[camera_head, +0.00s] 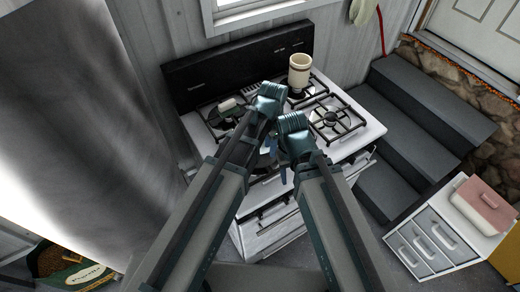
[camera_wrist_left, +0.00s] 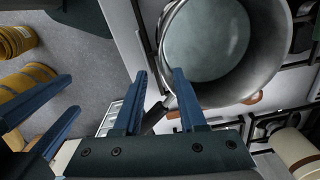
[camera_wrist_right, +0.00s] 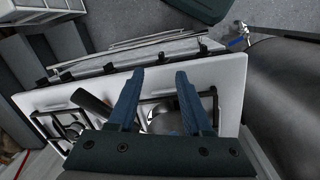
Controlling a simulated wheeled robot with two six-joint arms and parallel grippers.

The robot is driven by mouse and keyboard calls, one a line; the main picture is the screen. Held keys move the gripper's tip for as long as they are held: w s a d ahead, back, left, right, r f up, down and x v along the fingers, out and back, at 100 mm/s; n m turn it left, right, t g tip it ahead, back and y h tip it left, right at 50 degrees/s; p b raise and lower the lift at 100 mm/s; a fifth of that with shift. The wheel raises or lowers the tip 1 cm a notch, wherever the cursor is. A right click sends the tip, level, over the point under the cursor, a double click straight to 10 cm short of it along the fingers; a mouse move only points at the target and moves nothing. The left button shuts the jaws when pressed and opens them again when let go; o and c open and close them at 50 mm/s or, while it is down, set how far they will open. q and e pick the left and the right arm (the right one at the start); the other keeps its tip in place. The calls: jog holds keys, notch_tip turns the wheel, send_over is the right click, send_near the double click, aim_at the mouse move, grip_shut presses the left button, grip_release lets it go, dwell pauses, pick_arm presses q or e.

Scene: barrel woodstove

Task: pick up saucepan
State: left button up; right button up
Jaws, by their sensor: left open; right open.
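The saucepan (camera_wrist_left: 208,42) is a round grey metal pan, seen from above in the left wrist view with its open rim upward. Its dark handle (camera_wrist_left: 154,116) reaches between the fingers of my left gripper (camera_wrist_left: 160,78), which is open; contact cannot be told. In the head view my left gripper (camera_head: 270,95) is over the stove, and the arms hide most of the pan. My right gripper (camera_head: 283,162) is open and lower, near the stove's front. In the right wrist view its fingers (camera_wrist_right: 156,78) frame a partly hidden shiny metal surface.
The white stove (camera_head: 352,140) has black grates (camera_head: 335,118) and a cream canister (camera_head: 299,74) at the back. A big grey barrel (camera_head: 70,140) stands left. Dark steps (camera_head: 420,110) and a drawer cabinet (camera_head: 435,240) are at the right. My two arms are close together.

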pick_arm(q)
jog(key=b, duration=0.5)
send_over(268, 163)
notch_tip(268, 163, down, 5)
jog(key=shift+a+f, duration=0.1)
jog(key=shift+f, duration=0.05)
grip_shut()
dwell(1.1)
